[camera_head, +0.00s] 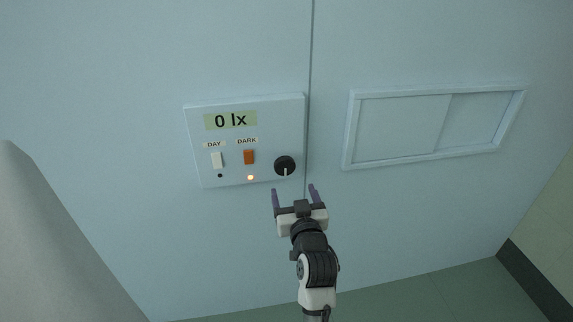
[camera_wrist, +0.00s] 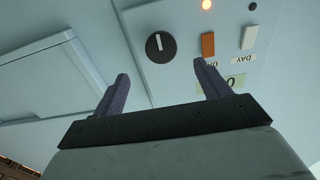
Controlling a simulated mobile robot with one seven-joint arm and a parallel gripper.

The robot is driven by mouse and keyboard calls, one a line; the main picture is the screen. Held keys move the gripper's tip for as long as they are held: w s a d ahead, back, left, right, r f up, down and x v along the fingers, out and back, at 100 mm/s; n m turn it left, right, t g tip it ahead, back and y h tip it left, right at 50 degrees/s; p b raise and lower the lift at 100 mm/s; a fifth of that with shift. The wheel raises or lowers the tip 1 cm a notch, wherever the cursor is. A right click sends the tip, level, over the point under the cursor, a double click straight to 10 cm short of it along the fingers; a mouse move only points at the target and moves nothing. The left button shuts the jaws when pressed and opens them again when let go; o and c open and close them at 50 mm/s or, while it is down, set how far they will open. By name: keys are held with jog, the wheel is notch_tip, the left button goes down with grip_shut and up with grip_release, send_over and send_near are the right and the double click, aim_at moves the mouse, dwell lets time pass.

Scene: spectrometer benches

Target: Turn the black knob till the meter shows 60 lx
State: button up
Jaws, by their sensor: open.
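The black knob (camera_head: 285,165) is at the lower right of a pale wall panel (camera_head: 268,106). Its white pointer line points down in the head view. The meter is partly hidden by a finger there.
A white DAY switch (camera_head: 217,160) and an orange DARK switch (camera_head: 249,157) sit left of the knob. A small lamp (camera_head: 250,177) glows under DARK; the one under DAY is dark. A framed sliding window (camera_head: 346,150) is on the wall to the right.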

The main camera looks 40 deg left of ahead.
aim_at(286, 169)
jog(key=p+x, duration=0.3)
jog(key=x, duration=0.7)
jog(key=shift+a+r, duration=0.1)
jog(key=shift+a, duration=0.05)
jog(key=c, duration=0.9)
jog(key=shift+c, duration=0.2)
jog(key=shift+w+b, duration=0.1)
jog(key=shift+b, duration=0.2)
